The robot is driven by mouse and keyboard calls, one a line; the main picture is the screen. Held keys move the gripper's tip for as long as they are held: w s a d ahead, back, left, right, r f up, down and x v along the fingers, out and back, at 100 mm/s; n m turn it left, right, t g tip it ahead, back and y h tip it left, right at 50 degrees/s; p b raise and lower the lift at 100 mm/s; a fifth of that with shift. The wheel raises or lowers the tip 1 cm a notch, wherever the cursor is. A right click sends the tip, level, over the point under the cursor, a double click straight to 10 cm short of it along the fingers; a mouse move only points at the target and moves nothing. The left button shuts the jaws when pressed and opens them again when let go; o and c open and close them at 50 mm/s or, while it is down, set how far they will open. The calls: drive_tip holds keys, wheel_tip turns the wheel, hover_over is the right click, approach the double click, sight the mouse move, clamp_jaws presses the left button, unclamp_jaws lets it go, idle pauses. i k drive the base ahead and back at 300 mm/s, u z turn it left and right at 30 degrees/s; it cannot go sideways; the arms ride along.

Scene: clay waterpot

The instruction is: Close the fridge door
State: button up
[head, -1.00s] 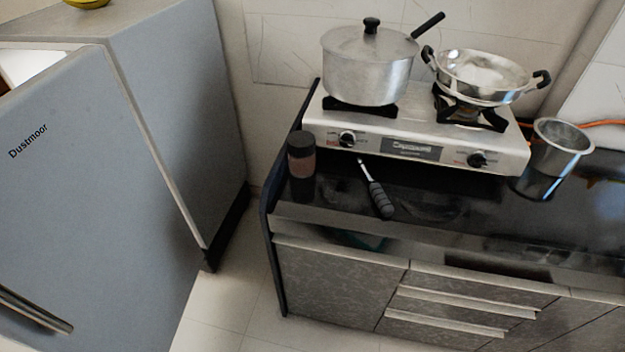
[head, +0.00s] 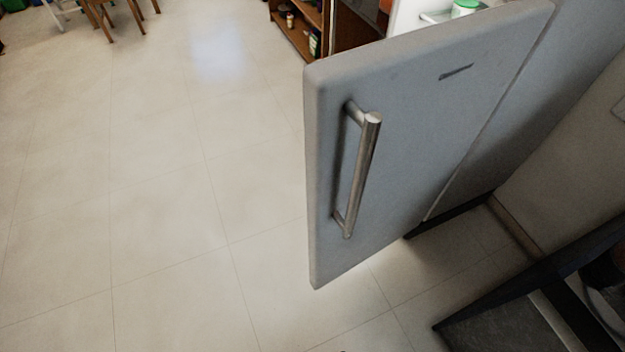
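The grey fridge door (head: 425,125) stands open in the head view, swung out from the fridge body (head: 540,110) at the right. Its outer face is toward me. A vertical metal bar handle (head: 360,175) sits near the door's free left edge. A small part of the white fridge interior (head: 408,16) shows above the door's top edge; the rest is hidden behind the door. My gripper is not in view.
Wide, clear tiled floor (head: 150,200) lies to the left of the door. A wooden shelf (head: 300,28) stands behind the door, and wooden chair legs (head: 110,15) are at the far left. The dark counter's edge (head: 540,280) is at the lower right.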

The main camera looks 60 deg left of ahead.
sight(388, 122)
drive_tip(key=u, duration=1.45)
drive_tip(key=i, duration=0.5)
drive_tip(key=z, duration=0.05)
drive_tip(key=k, duration=0.65)
drive_tip(key=z, duration=0.2)
